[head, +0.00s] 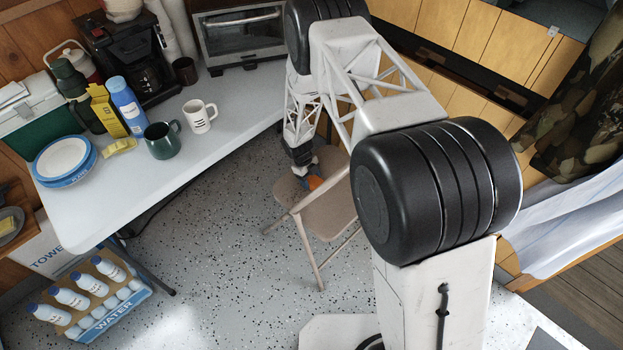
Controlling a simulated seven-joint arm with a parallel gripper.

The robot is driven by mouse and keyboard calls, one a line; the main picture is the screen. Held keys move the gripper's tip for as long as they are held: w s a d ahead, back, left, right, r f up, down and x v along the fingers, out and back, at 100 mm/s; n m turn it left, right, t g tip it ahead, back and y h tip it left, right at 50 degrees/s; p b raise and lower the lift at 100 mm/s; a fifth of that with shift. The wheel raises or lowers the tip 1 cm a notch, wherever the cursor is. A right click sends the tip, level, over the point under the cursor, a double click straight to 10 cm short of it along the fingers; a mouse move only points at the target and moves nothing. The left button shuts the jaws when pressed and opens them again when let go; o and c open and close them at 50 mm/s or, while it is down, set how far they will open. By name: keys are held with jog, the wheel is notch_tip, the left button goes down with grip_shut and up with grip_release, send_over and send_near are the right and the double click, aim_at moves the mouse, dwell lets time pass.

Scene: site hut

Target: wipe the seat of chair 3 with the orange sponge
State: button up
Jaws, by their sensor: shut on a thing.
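A beige folding chair (326,215) stands on the speckled floor near the middle of the head view, partly hidden by my arm. No number shows on it, so I cannot tell whether it is chair 3. My gripper (307,178) points down over the chair's seat and is small in the view. It is shut on the orange sponge (315,183), of which a small patch shows beside the gripper. The sponge is at or just above the seat; I cannot tell if it touches.
A white folding table (120,195) on the left holds a green mug (161,140), a white mug (200,116), plates (65,160), a coffee maker (130,55) and a toaster oven (240,35). A water bottle pack (85,300) lies on the floor. Open floor lies left of the chair.

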aim_at(295, 201)
jog(key=shift+s+a+f, duration=0.15)
jog(key=shift+s+a, duration=0.85)
jog(key=shift+s, duration=0.1)
jog(key=shift+s+a, duration=0.1)
jog(key=shift+s, duration=0.05)
jog(key=shift+s+a, duration=1.05)
jog(key=shift+a, duration=0.1)
jog(key=shift+a, duration=0.1)
jog(key=shift+s+a, duration=0.3)
jog(key=shift+s, duration=0.05)
jog(key=shift+s+a+f, duration=0.1)
jog(key=shift+s+a, duration=0.7)
jog(key=shift+s, duration=0.15)
jog(key=shift+s, duration=0.15)
